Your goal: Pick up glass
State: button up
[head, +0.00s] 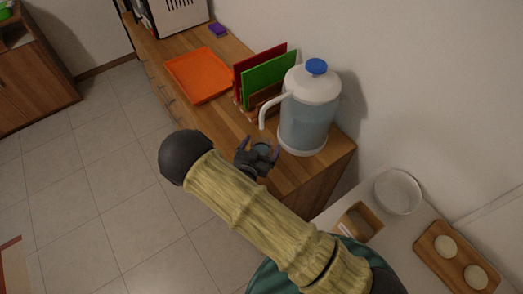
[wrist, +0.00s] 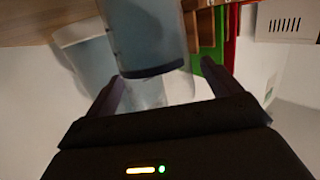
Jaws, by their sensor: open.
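In the wrist view the fingers of my gripper (wrist: 163,78) stand apart on either side of the clearer part. I cannot tell whether they touch it.
A large water pitcher (head: 306,118) with a blue knob stands close beside the glass. Green (head: 270,80) and red (head: 245,69) boards stand in a rack behind. An orange tray (head: 199,75) lies farther along the counter. A white bowl (head: 397,191) sits at lower right.

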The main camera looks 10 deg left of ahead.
dwell(0.5)
jog(key=c, duration=1.4)
jog(key=shift+a+r+b, duration=0.1)
jog(key=shift+r+b, duration=0.1)
jog(key=shift+b, duration=0.1)
jog(key=shift+s+r, duration=0.15)
jog(key=shift+r, duration=0.2)
jog(key=shift+r+b, duration=1)
jog(key=shift+r, duration=2)
jog(key=s+a+b, duration=0.4)
jog(key=s+a, duration=0.9)
jog(key=s, duration=0.2)
jog(key=shift+d, duration=0.1)
